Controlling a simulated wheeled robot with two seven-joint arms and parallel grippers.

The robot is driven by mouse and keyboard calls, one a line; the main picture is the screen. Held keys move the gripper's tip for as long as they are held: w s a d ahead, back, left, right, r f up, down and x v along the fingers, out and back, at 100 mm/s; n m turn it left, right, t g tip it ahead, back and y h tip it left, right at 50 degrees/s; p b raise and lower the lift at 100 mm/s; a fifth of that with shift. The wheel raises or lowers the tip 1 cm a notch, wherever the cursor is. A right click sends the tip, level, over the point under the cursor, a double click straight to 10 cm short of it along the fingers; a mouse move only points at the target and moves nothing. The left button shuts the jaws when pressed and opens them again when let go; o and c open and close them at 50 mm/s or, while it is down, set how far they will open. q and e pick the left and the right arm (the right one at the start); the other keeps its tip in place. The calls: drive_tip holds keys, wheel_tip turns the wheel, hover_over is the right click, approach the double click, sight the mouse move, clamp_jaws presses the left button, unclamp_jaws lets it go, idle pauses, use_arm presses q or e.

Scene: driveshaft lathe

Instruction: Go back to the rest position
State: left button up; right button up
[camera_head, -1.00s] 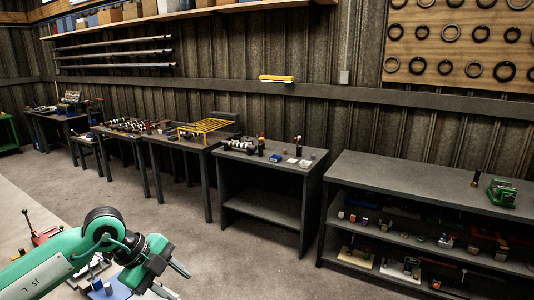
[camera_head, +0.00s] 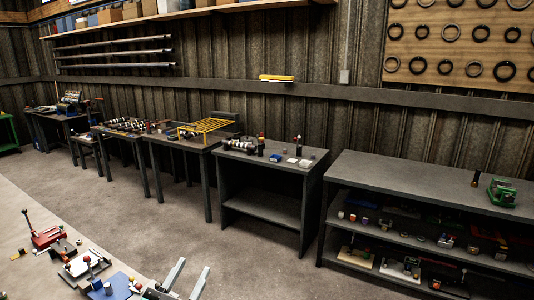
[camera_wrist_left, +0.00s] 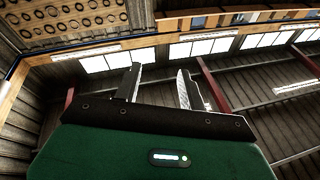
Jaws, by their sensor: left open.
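My left gripper (camera_head: 187,277) shows at the bottom of the head view, with only its fingers and a bit of its body in frame. Its two pale fingers stand apart with nothing between them. In the left wrist view the gripper (camera_wrist_left: 158,86) is also open and empty, pointing up toward the wall and ceiling. My right gripper is in neither view.
A pale table (camera_head: 25,215) at the lower left holds a red lever tool (camera_head: 45,235) and a blue block (camera_head: 112,286) close to the left gripper. Dark workbenches (camera_head: 275,175) line the wall. A shelf unit (camera_head: 415,180) stands right. The grey floor between is clear.

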use_arm(q)
drive_tip(key=s+a+f+n+g+y, duration=0.3)
drive_tip(key=s+a+f+g+y, duration=0.1)
drive_tip(key=f, duration=0.5)
drive_tip(key=s+a+f+n+g+y, duration=0.2)
drive_tip(key=s+a+f+g+y, duration=0.15)
drive_tip(key=f, duration=0.55)
drive_tip(key=s+f+m+g+h, duration=0.1)
drive_tip(key=s+f+g, duration=0.4)
drive_tip(key=s, duration=0.4)
drive_tip(key=s+f+g, duration=0.5)
drive_tip(key=s, duration=0.5)
wheel_tip(320, 180, down, 38)
drive_tip(key=r+b, duration=0.1)
drive_tip(key=b, duration=0.5)
drive_tip(key=s+a+f+g+b, duration=0.1)
drive_tip(key=s+f+b, duration=0.1)
drive_tip(key=s+f, duration=0.7)
drive_tip(key=s+a+f+g+b, duration=0.1)
drive_tip(key=s+a+f+b, duration=0.1)
drive_tip(key=s+f, duration=0.8)
wheel_tip(320, 180, down, 5)
drive_tip(key=shift+s+m, duration=0.15)
drive_tip(key=shift+m, duration=0.15)
